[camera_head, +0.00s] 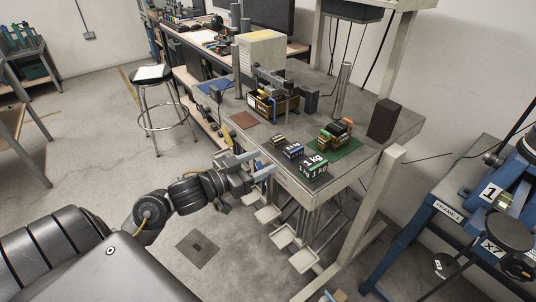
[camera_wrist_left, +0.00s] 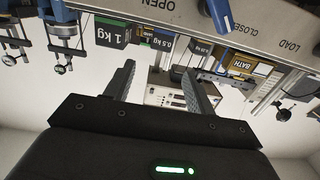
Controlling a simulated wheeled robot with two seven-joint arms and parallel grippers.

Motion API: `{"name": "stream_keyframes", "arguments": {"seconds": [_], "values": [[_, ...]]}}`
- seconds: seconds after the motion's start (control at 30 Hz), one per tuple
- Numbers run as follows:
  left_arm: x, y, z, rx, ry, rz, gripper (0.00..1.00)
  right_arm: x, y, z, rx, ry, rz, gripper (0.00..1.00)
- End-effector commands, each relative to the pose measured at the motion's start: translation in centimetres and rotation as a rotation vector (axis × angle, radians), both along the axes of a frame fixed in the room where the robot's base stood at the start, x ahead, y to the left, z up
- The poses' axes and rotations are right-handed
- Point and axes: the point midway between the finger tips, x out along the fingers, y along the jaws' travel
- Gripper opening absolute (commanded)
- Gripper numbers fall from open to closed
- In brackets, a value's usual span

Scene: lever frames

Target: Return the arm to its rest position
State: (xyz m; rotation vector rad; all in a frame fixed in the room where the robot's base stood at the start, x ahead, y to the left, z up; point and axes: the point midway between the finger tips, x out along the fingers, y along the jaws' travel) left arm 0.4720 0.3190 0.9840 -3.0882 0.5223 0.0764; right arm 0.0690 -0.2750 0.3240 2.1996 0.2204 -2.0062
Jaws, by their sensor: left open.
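My left arm reaches in from the left in the head view. Its left gripper (camera_head: 256,164) is in front of the near left edge of the grey bench (camera_head: 375,150). In the left wrist view the gripper (camera_wrist_left: 160,68) has its two dark fingers spread apart, with nothing between them. That view is upside down; a blue handle (camera_wrist_left: 217,14) shows beside a pale panel (camera_wrist_left: 255,22) lettered OPEN, CLOSE and LOAD. The fingers look apart from the handle. My right gripper is in neither view.
On the bench stand a 1 kg block (camera_head: 314,168), a 0.5 kg block (camera_head: 293,151), a yellow-black box (camera_head: 262,105) and a dark upright block (camera_head: 384,120). A stool (camera_head: 154,76) stands farther back. A blue frame (camera_head: 425,215) is at right. Open floor lies left of the bench.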

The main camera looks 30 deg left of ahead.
Motion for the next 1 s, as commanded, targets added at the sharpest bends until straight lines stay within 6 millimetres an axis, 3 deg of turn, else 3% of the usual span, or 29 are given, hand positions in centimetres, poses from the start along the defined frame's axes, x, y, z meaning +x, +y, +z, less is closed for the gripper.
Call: {"name": "stream_keyframes", "arguments": {"seconds": [0.27, 0.37, 0.43, 0.6, 0.7, 0.8, 1.0], "values": [[-0.1, 0.0, -0.4, 0.002, 0.01, 0.009, 0.55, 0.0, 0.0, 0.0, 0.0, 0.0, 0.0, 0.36], [-0.5, -0.1, -2.6, 0.025, 0.068, 0.068, 0.55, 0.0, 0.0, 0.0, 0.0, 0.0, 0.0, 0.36], [-1.5, -0.1, -5.7, 0.058, 0.159, 0.142, 0.55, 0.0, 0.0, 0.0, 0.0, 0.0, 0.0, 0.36], [-7.4, -1.4, -15.0, 0.184, 0.519, 0.285, 0.55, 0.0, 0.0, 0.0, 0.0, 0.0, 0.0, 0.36], [-11.2, -2.5, -18.5, 0.237, 0.703, 0.295, 0.55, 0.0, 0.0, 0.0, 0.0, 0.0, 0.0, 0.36], [-14.7, -3.9, -20.9, 0.274, 0.857, 0.277, 0.55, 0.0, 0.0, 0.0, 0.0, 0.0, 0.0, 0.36], [-21.2, -6.8, -23.8, 0.318, 1.118, 0.192, 0.55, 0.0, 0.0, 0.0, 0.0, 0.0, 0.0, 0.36]]}}
